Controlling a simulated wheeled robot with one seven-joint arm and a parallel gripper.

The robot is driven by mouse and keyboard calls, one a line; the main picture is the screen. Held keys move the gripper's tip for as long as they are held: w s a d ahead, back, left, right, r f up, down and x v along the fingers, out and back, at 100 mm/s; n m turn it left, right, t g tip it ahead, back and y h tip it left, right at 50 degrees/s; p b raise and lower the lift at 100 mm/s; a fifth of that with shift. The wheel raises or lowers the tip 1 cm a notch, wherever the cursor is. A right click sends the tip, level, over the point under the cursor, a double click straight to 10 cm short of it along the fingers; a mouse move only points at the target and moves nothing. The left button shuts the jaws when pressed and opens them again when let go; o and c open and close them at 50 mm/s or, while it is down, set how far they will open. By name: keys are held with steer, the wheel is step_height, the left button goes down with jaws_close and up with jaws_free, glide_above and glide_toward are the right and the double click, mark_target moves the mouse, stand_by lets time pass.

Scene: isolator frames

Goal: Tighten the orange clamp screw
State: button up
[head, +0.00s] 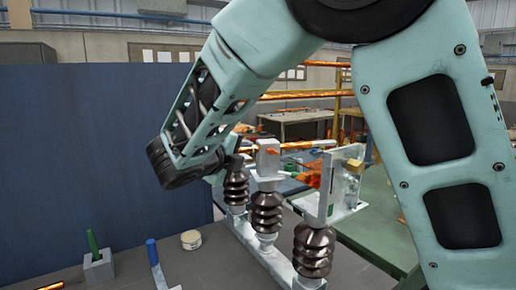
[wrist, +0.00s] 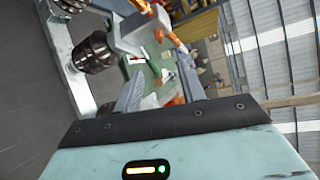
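The isolator frame (head: 262,252) stands on the grey bench with three dark ribbed insulators in a row. Small orange parts show on it: one on the middle post (head: 272,152) and one beside the right post (head: 312,177). I cannot tell for sure which is the clamp screw. In the wrist view, small orange parts (wrist: 159,35) sit on the grey metal fitting ahead of my gripper. My gripper (wrist: 160,72) has its two grey fingers apart, with nothing seen between them but background.
A blue panel (head: 90,150) stands behind the bench at left. On the bench are a green-handled tool in a grey block (head: 99,268), a blue-handled tool (head: 154,255) and a small round tub (head: 191,240). A green table (head: 385,225) lies beyond at right.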

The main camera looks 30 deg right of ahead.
mark_target(272, 153)
steer(key=p+x, duration=0.3)
steer(key=x, duration=1.4)
steer(key=shift+d+p, duration=0.1)
steer(key=shift+p, duration=0.3)
jaws_close()
